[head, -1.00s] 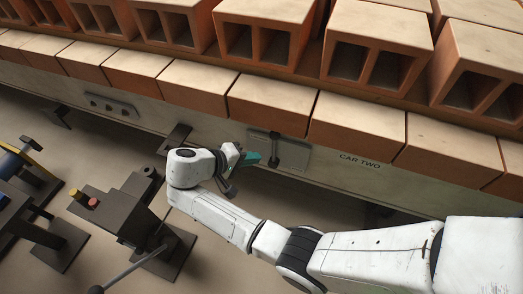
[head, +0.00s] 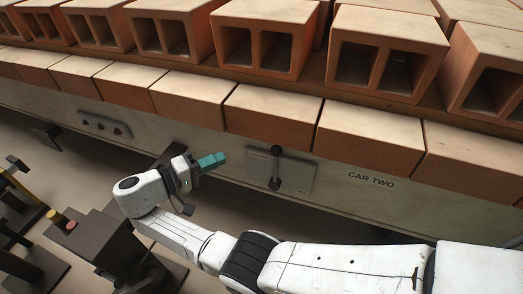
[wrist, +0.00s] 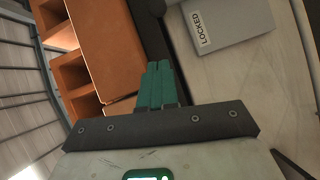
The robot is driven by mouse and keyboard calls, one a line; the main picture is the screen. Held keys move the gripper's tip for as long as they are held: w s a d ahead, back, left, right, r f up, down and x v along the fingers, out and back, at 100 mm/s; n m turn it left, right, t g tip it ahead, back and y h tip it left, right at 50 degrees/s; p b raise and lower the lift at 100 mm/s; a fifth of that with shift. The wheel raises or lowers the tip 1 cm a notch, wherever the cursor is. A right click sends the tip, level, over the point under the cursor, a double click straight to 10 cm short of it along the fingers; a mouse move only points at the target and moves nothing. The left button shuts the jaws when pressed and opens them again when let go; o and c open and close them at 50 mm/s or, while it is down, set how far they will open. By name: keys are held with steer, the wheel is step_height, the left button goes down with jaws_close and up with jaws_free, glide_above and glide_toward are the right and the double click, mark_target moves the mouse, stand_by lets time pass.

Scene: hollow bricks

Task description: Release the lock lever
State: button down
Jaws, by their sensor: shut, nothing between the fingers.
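The lock lever (head: 276,168) is a dark bar with rounded ends, standing about upright on a grey plate (head: 298,176) on the side of car two. My gripper (head: 220,157), with teal fingers, is to the left of the lever and plate, apart from both. Its fingers are together and empty. In the wrist view the shut fingers (wrist: 158,66) point toward the car's side. The grey plate (wrist: 236,22) shows there at the upper right with a "LOCKED" label (wrist: 202,29). I cannot make out the lever clearly in that view.
Hollow bricks (head: 265,38) stand in rows on the car (head: 385,184), above the lever. Another grey plate (head: 104,125) is farther left on the car. A dark stand with a red and a yellow button (head: 71,225) is at the lower left. Floor shows between it and the car.

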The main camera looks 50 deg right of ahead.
steer(key=shift+s+a+f+b+x, duration=0.1)
steer(key=shift+s+b+x, duration=0.3)
steer(key=shift+x, duration=1.65)
steer(key=shift+s+a+f+b+x, duration=0.15)
steer(key=shift+s+x, duration=0.4)
steer(key=shift+x, duration=1.55)
steer(key=shift+s+a+f+b+x, duration=0.1)
steer(key=shift+s+b+x, duration=0.3)
steer(key=shift+x, duration=1.65)
steer(key=shift+s, duration=0.1)
